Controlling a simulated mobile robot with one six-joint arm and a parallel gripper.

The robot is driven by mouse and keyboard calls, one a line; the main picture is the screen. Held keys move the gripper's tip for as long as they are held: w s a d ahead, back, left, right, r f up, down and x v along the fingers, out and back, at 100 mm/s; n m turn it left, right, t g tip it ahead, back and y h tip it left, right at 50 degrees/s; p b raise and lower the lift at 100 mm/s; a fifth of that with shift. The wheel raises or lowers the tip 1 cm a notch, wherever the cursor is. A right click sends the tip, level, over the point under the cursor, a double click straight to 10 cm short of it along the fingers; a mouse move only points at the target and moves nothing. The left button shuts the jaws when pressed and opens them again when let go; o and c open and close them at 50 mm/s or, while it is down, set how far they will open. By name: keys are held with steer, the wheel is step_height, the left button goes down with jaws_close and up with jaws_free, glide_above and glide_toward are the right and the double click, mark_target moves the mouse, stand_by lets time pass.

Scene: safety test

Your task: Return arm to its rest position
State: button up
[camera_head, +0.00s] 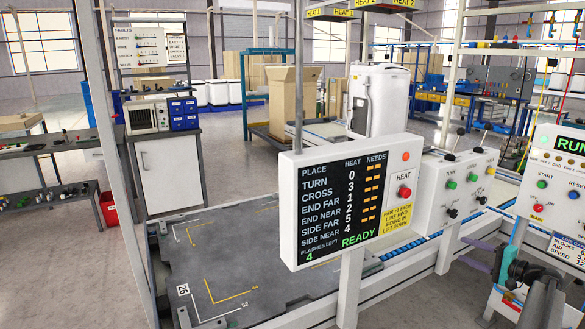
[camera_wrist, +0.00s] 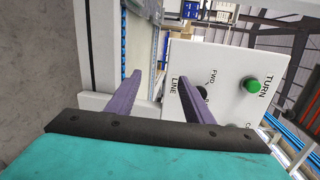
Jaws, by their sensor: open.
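My gripper (camera_head: 468,252) is low at the right in the head view, its purple fingers pointing left below a white control box (camera_head: 455,185). In the wrist view my gripper (camera_wrist: 160,85) is open, with nothing between its fingers. Beyond the right finger, the control box (camera_wrist: 225,65) shows a green TURN button (camera_wrist: 250,84) and a black LINE knob (camera_wrist: 201,91). The fingertips look clear of the box, but the exact gap cannot be told. My dark and teal arm shows at the lower right edge of the head view.
A screen panel (camera_head: 345,262) reads READY and stands on a white post left of the control box. A RUN panel (camera_head: 560,150) is at the right, close to my arm. A conveyor (camera_head: 405,262) runs below the boxes. A grey marked platform (camera_head: 215,255) lies bare at the left.

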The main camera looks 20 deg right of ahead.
steer(key=w+a+f+n+g+y+p, duration=0.3)
steer(key=a+f+g, duration=0.5)
steer(key=a+f, duration=1.9)
steer(key=s+a+f+n+g+h, duration=0.1)
steer(key=s+a+f+g, duration=0.15)
steer(key=a, duration=0.45)
steer(key=s+a+f+n+g, duration=0.1)
steer(key=a+f, duration=0.2)
steer(key=a, duration=0.4)
steer(key=s+a+f+n+g+h+p, duration=0.1)
steer(key=s+a+f+n+g, duration=0.2)
steer(key=s+a, duration=0.5)
steer(key=s+a+f+n+g+h, duration=0.1)
steer(key=s+a+f+g, duration=0.2)
steer(key=s+a+f, duration=0.5)
steer(key=s+a+r+n+g+h, duration=0.1)
steer(key=s+a+n+h, duration=0.1)
steer(key=s, duration=0.7)
steer(key=s+a+n+g+h+p, duration=0.1)
steer(key=s+a+n+g+h, duration=0.1)
steer(key=s, duration=0.7)
steer(key=a+n+h, duration=0.1)
steer(key=a+n, duration=0.1)
steer(key=a, duration=0.1)
steer(key=shift+s+a+r, duration=0.2)
steer(key=shift+a+r, duration=0.1)
steer(key=shift+r, duration=0.1)
steer(key=shift+g, duration=0.25)
